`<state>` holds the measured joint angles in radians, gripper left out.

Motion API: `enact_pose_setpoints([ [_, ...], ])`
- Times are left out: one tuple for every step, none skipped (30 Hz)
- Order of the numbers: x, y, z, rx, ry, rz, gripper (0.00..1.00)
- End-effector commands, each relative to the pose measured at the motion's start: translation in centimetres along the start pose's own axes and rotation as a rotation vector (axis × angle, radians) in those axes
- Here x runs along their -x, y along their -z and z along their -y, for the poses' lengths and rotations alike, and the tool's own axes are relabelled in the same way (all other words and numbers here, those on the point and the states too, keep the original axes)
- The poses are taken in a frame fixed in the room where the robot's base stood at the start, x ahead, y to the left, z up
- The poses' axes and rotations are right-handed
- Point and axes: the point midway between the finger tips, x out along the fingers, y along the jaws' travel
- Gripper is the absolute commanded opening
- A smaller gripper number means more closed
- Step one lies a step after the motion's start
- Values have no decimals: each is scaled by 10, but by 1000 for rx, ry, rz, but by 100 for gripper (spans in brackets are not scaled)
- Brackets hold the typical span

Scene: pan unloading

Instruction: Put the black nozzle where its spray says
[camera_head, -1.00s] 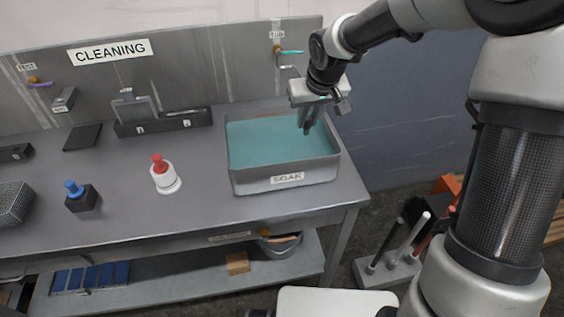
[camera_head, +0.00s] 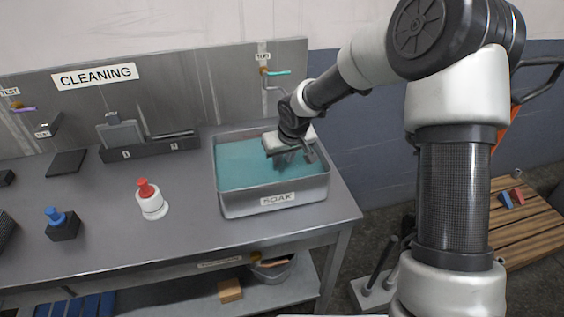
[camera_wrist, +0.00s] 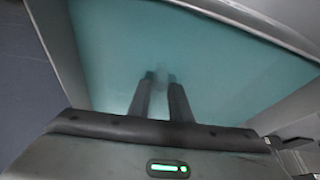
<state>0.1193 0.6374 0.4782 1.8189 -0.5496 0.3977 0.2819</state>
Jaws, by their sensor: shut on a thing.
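My gripper (camera_head: 286,160) reaches down into the soak tray (camera_head: 272,208), a grey metal tub of teal liquid labelled SOAK. In the wrist view my gripper (camera_wrist: 160,78) has its two dark fingers pointing into the liquid, a small gap apart, shut on a small, blurred thing (camera_wrist: 161,76) at the tips. It looks faint and greyish through the liquid, and I cannot tell whether it is the black nozzle. I cannot make out a black nozzle elsewhere, nor any spray.
The counter between is clear.

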Motion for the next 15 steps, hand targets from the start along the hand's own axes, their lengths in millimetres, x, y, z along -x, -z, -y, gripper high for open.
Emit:
enact_pose_setpoints([
  [1, 1, 0, 0, 0, -1, 0],
  [1, 1, 0, 0, 0, -1, 0],
  [1, 1, 0, 0, 0, -1, 0],
  [1, 1, 0, 0, 0, -1, 0],
  [0, 0, 0, 0, 0, -1, 0],
  [-1, 0, 0, 0, 0, -1, 0],
  [-3, -1, 0, 0, 0, -1, 0],
  [-4, -1, 0, 1, 0, -1, 0],
  [-2, -1, 0, 1, 0, -1, 23],
  [-2, 0, 0, 1, 0, -1, 28],
  [-2, -1, 0, 1, 0, -1, 33],
  [-2, -1, 0, 1, 0, -1, 37],
  [-2, -1, 0, 1, 0, -1, 37],
  [-2, -1, 0, 1, 0, -1, 37],
  [-2, -1, 0, 0, 0, -1, 37],
])
